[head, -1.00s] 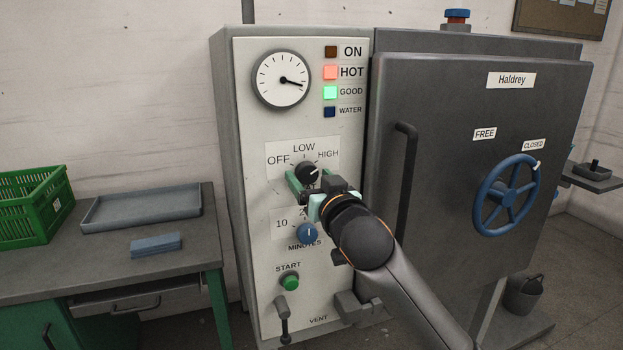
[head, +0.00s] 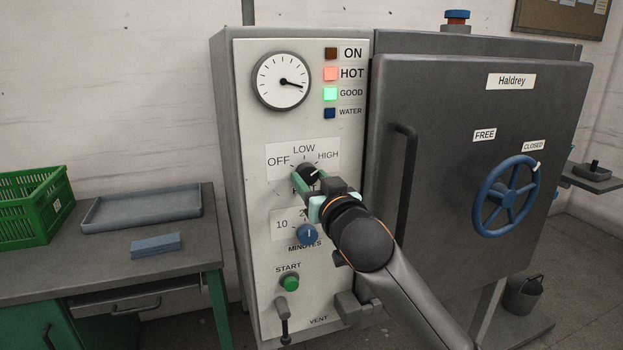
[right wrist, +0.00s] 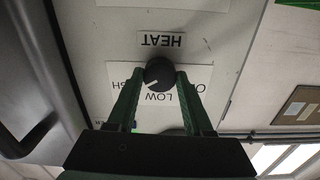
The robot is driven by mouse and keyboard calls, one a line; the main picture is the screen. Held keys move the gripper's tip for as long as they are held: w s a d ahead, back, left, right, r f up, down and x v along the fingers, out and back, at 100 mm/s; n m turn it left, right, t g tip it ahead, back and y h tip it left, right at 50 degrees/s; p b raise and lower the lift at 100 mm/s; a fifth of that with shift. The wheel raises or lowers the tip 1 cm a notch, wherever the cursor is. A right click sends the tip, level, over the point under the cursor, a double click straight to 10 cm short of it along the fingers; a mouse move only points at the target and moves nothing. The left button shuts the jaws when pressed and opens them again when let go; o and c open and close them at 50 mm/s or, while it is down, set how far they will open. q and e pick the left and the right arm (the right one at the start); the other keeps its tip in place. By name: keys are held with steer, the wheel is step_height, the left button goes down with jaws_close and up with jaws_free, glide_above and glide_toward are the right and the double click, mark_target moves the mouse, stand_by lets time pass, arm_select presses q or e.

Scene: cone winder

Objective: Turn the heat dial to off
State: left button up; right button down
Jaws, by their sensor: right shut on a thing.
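The heat dial (head: 308,173) is a black round knob on the pale control panel, with OFF, LOW and HIGH printed around it. Its white mark points to the upper right, toward HIGH. My right gripper (head: 310,177) is shut on the dial, with a green finger on each side. In the right wrist view the dial (right wrist: 159,73) sits between the two fingertips, upside down under the HEAT label (right wrist: 161,40), its white mark toward the partly hidden HIGH. My left gripper is not in view.
Close below my gripper is the blue minutes dial (head: 307,233), then the green start button (head: 290,283) and the vent lever (head: 283,318). The door handle (head: 404,180) stands out to the right of my gripper. A table (head: 190,260) stands at the left.

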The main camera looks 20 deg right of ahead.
steer(key=shift+r+n+p, duration=0.15)
steer(key=shift+n+p, duration=0.35)
steer(key=shift+p, duration=0.05)
steer(key=shift+n+p, duration=0.7)
steer(key=shift+p, duration=0.15)
steer(key=n+p, duration=0.7)
steer(key=n, duration=0.2)
steer(key=shift+p, duration=0.3)
steer(key=shift+n, duration=1)
steer(key=n, duration=0.2)
steer(key=shift+n+p, duration=0.3)
steer(key=shift+p, duration=0.05)
steer(key=n, duration=0.3)
steer(key=shift+n, duration=0.3)
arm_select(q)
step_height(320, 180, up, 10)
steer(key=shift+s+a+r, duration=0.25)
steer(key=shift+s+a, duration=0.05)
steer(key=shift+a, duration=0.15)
arm_select(e)
steer(key=shift+n, duration=2)
